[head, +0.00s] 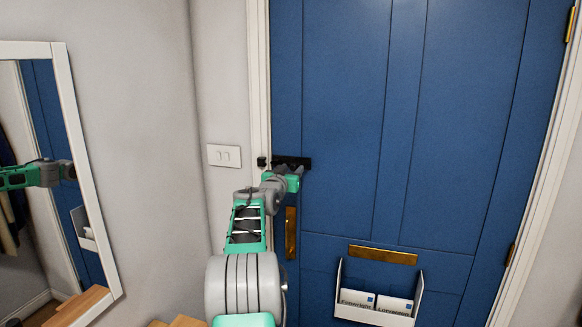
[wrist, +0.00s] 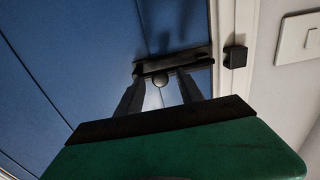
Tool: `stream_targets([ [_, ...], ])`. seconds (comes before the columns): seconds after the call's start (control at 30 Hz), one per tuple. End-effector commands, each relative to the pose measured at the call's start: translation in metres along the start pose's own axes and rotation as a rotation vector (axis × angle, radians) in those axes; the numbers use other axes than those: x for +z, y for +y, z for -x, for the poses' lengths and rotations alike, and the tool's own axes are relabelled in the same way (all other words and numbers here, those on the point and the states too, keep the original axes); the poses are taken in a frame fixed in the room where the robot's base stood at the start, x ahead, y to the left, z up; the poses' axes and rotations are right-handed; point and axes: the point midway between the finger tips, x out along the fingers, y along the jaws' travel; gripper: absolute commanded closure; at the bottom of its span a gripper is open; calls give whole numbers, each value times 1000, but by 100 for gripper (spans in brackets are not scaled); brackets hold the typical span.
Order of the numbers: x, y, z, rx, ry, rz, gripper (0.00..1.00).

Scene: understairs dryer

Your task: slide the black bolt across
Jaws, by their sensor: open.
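The black bolt (head: 306,163) is mounted level on the blue door near its left edge, and shows in the wrist view (wrist: 172,62). A small round knob (wrist: 160,82) sticks out from it. The black keeper (head: 261,162) is on the white frame, to the right in the wrist view (wrist: 235,57). A pale strip of frame shows between bolt and keeper. My gripper (head: 291,169) is at the bolt; in the wrist view its fingers (wrist: 161,88) are open, one on each side of the knob. I cannot tell whether either touches it. My gripper partly hides the bolt in the head view.
A light switch (head: 224,156) is on the wall left of the frame. Below are a brass plate (head: 291,233), a brass letter slot (head: 383,255) and a white letter holder (head: 375,314) with envelopes. A mirror (head: 88,180) stands at left. The door's upper face is clear.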

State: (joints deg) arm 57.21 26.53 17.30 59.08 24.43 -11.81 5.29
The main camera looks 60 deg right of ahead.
Motion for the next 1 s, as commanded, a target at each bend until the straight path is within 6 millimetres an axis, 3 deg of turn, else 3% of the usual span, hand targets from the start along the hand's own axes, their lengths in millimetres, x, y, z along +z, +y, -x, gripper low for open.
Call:
stream_targets([
  [0.23,1,0,-1,-1,0,0,56],
  [0.77,0,0,-1,-1,0,0,99],
  [1.0,0,0,-1,-1,0,0,100],
])
